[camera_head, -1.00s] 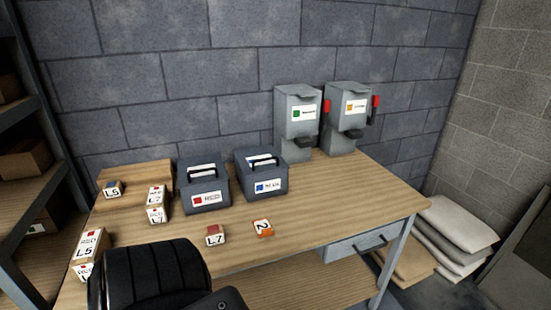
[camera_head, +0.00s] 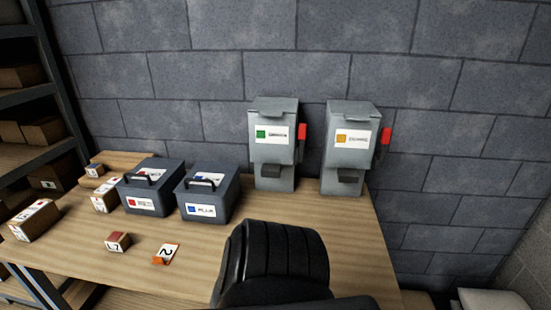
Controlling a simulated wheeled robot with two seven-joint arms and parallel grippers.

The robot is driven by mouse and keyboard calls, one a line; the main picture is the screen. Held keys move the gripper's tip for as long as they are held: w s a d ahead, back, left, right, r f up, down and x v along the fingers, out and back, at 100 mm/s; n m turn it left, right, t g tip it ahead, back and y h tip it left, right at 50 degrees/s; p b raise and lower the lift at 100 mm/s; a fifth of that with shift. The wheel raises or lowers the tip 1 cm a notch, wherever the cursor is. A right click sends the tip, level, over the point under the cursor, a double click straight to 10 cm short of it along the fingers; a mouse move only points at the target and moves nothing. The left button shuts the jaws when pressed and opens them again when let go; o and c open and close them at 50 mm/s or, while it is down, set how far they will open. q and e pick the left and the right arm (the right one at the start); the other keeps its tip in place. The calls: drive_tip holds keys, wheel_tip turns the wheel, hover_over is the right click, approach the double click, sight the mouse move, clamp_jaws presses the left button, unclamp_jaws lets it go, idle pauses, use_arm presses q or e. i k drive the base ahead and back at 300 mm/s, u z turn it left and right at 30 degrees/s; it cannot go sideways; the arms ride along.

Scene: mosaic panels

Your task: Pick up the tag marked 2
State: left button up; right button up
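The tag marked 2 (camera_head: 166,254) lies on the wooden table (camera_head: 190,278) near its front edge. It has a white face with a black 2, turned sideways, and an orange edge. Nothing covers it. A black ribbed part of my own body rises in the lower middle of the view, to the right of the tag and apart from it in the picture. Neither of my grippers shows.
A block marked L7 (camera_head: 118,242) sits left of the tag. Two dark bins with handles, red-labelled (camera_head: 150,188) and blue-labelled (camera_head: 207,196), stand behind. Two grey dispensers (camera_head: 274,148) (camera_head: 350,150) stand by the wall. More boxes (camera_head: 34,220) are at the left.

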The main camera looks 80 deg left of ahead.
sight(166, 253)
drive_tip(key=i, duration=0.75)
drive_tip(key=u, duration=3.6)
drive_tip(key=i, duration=0.5)
